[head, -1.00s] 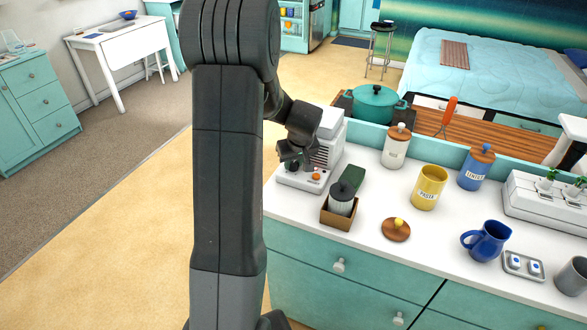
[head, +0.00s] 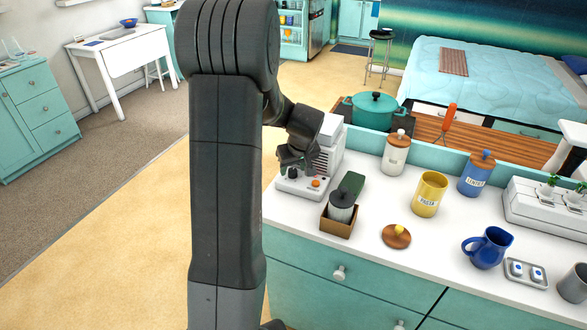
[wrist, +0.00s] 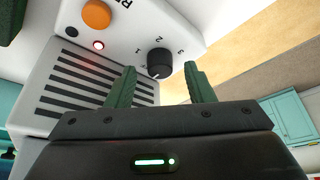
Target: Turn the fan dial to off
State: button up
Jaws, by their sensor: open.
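The fan (head: 327,156) is a white slatted unit with a low control base at the back left of the counter. Its black fan dial (wrist: 160,62) shows large in the wrist view, with printed numbers around it and a white pointer mark on its near, lower side. My gripper (wrist: 161,70) is open, with its green fingers on either side of the dial. I cannot tell whether either finger touches it. In the head view the gripper (head: 294,160) is over the control base, partly hiding it, and the dial (head: 292,172) shows just below.
An orange knob (wrist: 97,14) and a lit red lamp (wrist: 98,45) are beside the dial. A brown box with a grey canister (head: 341,208), a green block (head: 352,184) and a white canister (head: 396,156) stand near. A teal pot (head: 374,111) is behind.

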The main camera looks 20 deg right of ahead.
jog(key=v, duration=1.3)
jog(key=shift+b, duration=0.35)
jog(key=shift+f, duration=0.25)
jog(key=p+x, duration=0.1)
jog(key=x, duration=1.2)
jog(key=shift+w, duration=0.15)
jog(key=shift+w+f, duration=0.1)
jog(key=shift+f, duration=0.1)
jog(key=shift+p, duration=0.3)
jog(key=shift+f+b, duration=0.1)
jog(key=shift+b, duration=0.3)
